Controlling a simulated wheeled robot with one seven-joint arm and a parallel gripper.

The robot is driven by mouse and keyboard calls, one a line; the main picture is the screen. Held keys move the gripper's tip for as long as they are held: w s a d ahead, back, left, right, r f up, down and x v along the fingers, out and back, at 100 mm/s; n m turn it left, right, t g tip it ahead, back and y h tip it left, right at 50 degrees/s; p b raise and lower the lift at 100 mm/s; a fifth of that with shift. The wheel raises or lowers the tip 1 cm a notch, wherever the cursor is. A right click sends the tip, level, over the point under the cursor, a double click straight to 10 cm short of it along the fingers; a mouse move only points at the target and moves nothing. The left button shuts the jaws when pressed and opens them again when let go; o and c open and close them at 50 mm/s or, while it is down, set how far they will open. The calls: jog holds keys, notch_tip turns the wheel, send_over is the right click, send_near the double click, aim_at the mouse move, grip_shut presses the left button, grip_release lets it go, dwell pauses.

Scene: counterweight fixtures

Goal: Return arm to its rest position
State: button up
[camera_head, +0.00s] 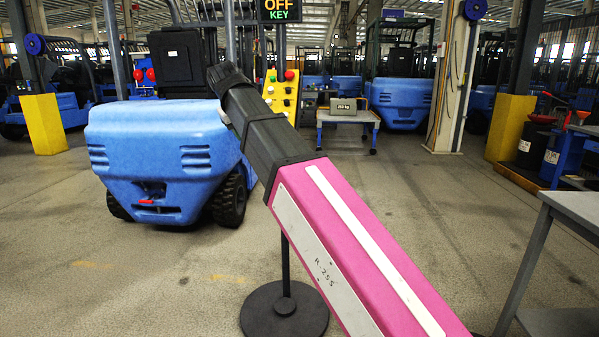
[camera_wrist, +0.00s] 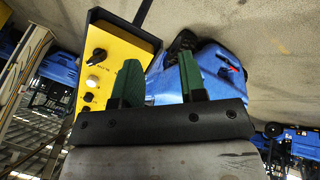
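My arm reaches up and left across the head view, with a pink link and a black wrist. My gripper (camera_wrist: 159,78) shows in the wrist view as two green fingers standing apart, with nothing seen between them. In the head view the black end of the arm is in front of the blue forklift, and the fingers cannot be made out clearly. A yellow control panel (camera_head: 283,95) stands just right of the black wrist; it also shows in the wrist view (camera_wrist: 122,50), behind and left of the fingers, with knobs and a pale button. I cannot tell any contact.
The blue forklift (camera_head: 160,150) stands at left. A round black stand base (camera_head: 262,312) is partly behind my arm. A grey weight (camera_head: 343,106) sits on a small blue cart (camera_head: 348,118). A grey table (camera_head: 575,208) is at right. The floor at centre right is clear.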

jog(key=w+d+f+m+g, duration=0.1)
jog(key=d+f, duration=0.5)
jog(key=f, duration=0.4)
jog(key=w+d+f+m+g, duration=0.1)
jog(key=w+d+f, duration=0.1)
jog(key=d+f, duration=0.65)
jog(key=w+d+f+m+g, duration=0.1)
jog(key=d+f, duration=0.3)
jog(key=f, duration=0.9)
jog(key=s+d+f+m+g, duration=0.1)
jog(key=s+d+f, duration=0.3)
jog(key=f, duration=0.4)
jog(key=s+d+f+m+g+y, duration=0.1)
jog(key=s+d+f, duration=0.3)
jog(key=d+f, duration=0.3)
jog(key=s+d+f+m, duration=0.1)
jog(key=s+d+f, duration=0.3)
jog(key=f, duration=0.4)
jog(key=shift+d+f+m+g+y, duration=0.3)
jog(key=shift+d+f+g+y, duration=0.1)
jog(key=shift+d, duration=0.5)
